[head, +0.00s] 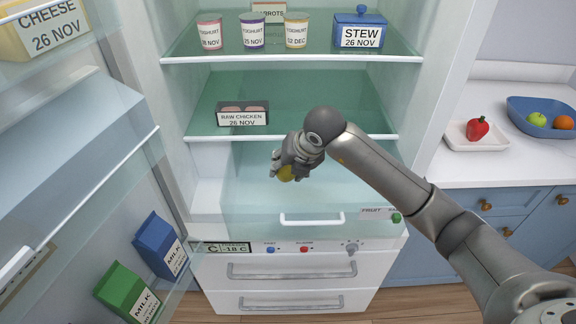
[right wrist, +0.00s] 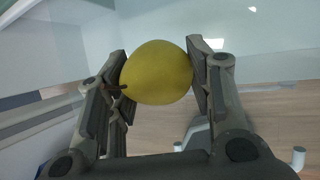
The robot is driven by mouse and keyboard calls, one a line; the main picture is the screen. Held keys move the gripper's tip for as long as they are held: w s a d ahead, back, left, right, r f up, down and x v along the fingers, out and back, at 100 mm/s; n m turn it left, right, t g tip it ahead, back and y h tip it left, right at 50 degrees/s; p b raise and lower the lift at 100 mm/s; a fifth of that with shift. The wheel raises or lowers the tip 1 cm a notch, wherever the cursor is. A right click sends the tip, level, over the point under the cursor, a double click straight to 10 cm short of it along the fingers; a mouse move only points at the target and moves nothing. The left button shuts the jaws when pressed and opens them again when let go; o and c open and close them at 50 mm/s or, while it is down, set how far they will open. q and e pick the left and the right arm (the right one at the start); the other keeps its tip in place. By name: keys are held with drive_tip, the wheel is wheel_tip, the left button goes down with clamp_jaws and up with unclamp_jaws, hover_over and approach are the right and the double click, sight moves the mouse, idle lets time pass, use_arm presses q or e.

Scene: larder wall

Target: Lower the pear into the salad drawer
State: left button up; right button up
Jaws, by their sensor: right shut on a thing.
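The yellow pear (right wrist: 157,72) is held between the two fingers of my right gripper (right wrist: 160,80) in the right wrist view. Its brown stem points left. In the head view a small yellow part of the pear (head: 285,174) shows below my right gripper (head: 284,165). The gripper appears in front of or above the clear salad drawer (head: 255,200), below the raw chicken shelf. The drawer has a white handle and a fruit label at its right. I cannot tell the gap between pear and drawer. My left gripper does not show.
Above is the shelf with the raw chicken pack (head: 242,114). The open fridge door (head: 75,170) with a blue milk carton (head: 160,245) and a green one (head: 127,292) is at the left. A counter with a red pepper (head: 477,128) and a blue bowl (head: 540,108) is at the right.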

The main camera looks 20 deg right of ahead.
drive_tip(key=shift+f+b, duration=3.6)
drive_tip(key=shift+f, duration=0.8)
drive_tip(key=shift+f+b, duration=0.45)
drive_tip(key=shift+f, duration=0.1)
drive_tip(key=o, duration=1.2)
